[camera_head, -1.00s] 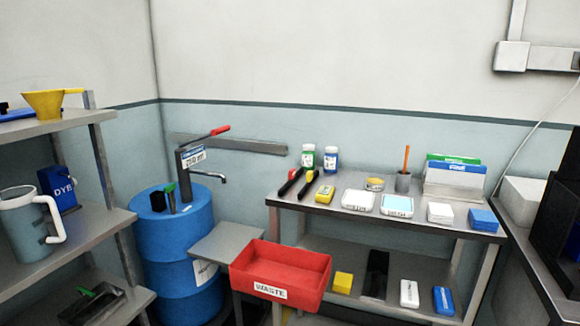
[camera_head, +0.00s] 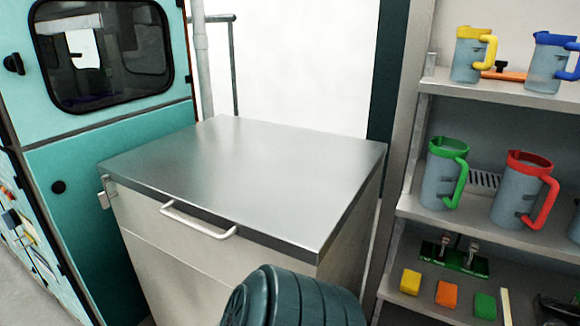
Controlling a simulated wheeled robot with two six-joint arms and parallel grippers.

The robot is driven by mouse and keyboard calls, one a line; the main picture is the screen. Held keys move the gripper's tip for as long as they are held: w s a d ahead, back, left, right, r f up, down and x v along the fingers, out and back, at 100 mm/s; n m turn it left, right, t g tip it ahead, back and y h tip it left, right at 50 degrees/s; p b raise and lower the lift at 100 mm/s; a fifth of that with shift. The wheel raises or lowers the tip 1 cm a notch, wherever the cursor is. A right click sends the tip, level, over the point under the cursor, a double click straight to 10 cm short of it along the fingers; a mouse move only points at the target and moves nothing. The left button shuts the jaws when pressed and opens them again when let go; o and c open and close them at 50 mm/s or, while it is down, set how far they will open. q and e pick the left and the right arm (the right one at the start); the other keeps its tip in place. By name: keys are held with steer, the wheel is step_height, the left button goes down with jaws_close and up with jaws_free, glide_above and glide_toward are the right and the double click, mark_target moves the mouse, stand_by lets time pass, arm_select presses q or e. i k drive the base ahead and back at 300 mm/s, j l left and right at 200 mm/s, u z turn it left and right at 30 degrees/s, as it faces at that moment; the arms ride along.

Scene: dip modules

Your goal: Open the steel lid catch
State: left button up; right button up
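A steel lid (camera_head: 245,175) lies flat and closed on a pale cabinet (camera_head: 165,245) in the middle of the head view. A light bar handle (camera_head: 198,222) runs along the lid's front edge. A small metal catch (camera_head: 104,194) sits at the front left corner, just under the lid's edge. It is too small to tell whether it is fastened. Neither of my grippers shows in this view.
A teal door or machine panel (camera_head: 105,160) with a dark window stands close on the left. A dark teal ribbed round object (camera_head: 292,302) stands in front of the cabinet. Shelves (camera_head: 500,230) with coloured-handled jugs stand on the right.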

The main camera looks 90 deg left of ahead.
mark_target(104, 197)
steer(key=u, duration=3.95)
